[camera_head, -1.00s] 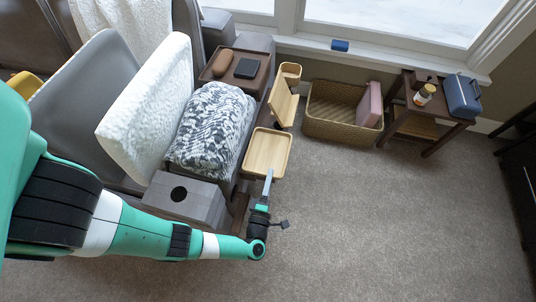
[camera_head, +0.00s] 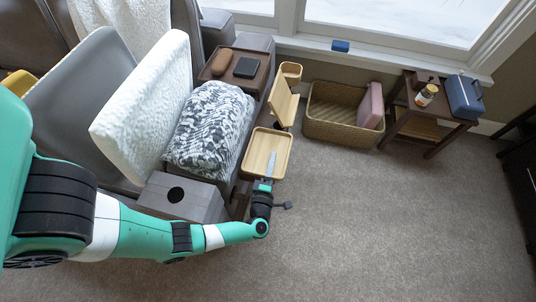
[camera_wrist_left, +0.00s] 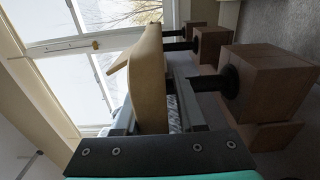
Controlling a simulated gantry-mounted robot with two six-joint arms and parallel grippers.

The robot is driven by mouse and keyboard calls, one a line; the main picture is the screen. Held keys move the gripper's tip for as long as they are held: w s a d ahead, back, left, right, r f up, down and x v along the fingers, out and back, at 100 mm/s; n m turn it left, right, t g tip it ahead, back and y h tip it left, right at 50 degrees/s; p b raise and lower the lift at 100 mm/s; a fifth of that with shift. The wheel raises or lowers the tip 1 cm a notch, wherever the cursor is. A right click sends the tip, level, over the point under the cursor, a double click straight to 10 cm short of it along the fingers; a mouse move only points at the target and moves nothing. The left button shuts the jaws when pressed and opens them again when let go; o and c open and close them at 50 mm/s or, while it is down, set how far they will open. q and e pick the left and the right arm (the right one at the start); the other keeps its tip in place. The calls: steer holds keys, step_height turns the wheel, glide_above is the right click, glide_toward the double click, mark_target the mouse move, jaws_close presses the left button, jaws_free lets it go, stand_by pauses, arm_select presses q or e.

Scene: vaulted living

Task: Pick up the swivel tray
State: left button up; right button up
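The swivel tray (camera_head: 253,163) is a light wooden, rounded rectangular tray with a low rim, beside the grey sofa arm. My left gripper (camera_head: 271,166) reaches it from its near side. One grey finger shows over the tray floor in the head view; the other finger is hidden there. In the left wrist view the tray (camera_wrist_left: 150,80) shows edge-on between the two fingers of my left gripper (camera_wrist_left: 155,105), with a gap on the right side. The fingers look open around the tray edge. My right gripper is not in view.
A wooden holder (camera_head: 283,105) stands just beyond the tray. A wicker basket (camera_head: 333,129) and a side table (camera_head: 435,139) stand at right. Carpet at right is clear.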

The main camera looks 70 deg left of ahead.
arm_select(q)
steer(key=shift+f, duration=0.1)
jaws_close()
steer(key=shift+s+f, duration=0.1)
